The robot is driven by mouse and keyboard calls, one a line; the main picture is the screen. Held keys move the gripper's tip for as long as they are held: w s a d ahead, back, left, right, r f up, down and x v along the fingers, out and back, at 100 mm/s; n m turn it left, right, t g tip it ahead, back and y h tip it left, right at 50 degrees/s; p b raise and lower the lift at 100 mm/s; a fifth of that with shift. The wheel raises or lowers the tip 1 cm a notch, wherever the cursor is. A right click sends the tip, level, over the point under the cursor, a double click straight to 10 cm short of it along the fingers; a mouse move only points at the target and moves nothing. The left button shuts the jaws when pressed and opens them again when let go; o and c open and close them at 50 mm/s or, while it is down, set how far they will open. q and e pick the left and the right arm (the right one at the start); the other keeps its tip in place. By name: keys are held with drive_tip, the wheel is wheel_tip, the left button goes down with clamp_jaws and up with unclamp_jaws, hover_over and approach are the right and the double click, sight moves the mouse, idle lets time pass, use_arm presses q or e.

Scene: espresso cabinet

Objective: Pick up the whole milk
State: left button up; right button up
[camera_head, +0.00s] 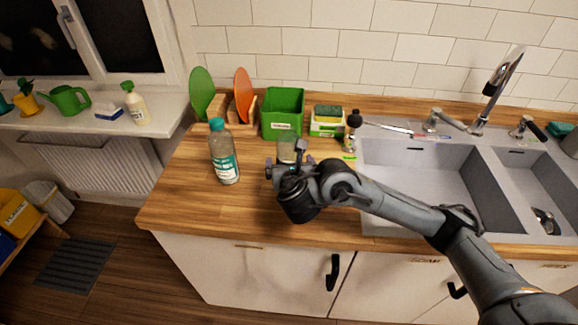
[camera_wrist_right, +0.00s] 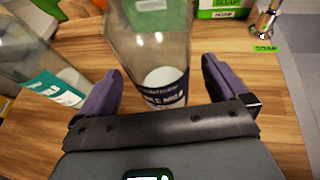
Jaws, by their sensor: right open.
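A clear bottle with a dark blue label ending in "MILK" (camera_wrist_right: 158,58) stands between the fingers of my right gripper (camera_wrist_right: 160,80) in the right wrist view. The label's first letters are hard to read. In the head view, a clear glass container (camera_head: 287,147) shows just beyond my right gripper (camera_head: 287,165), its lower part hidden. The gripper is open, with a finger on each side of the bottle and visible gaps. A teal-capped bottle with a teal label (camera_head: 223,155) stands to the left on the counter. My left gripper is not in view.
A green box (camera_head: 283,112), a soap-and-sponge holder (camera_head: 327,122) and cutting boards (camera_head: 202,92) stand at the back of the wooden counter (camera_head: 180,195). The sink (camera_head: 415,170) lies to the right. The counter's front left is clear.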

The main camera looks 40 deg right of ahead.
drive_tip(key=shift+b+x, duration=0.65)
drive_tip(key=shift+x, duration=0.7)
drive_tip(key=c, duration=1.4)
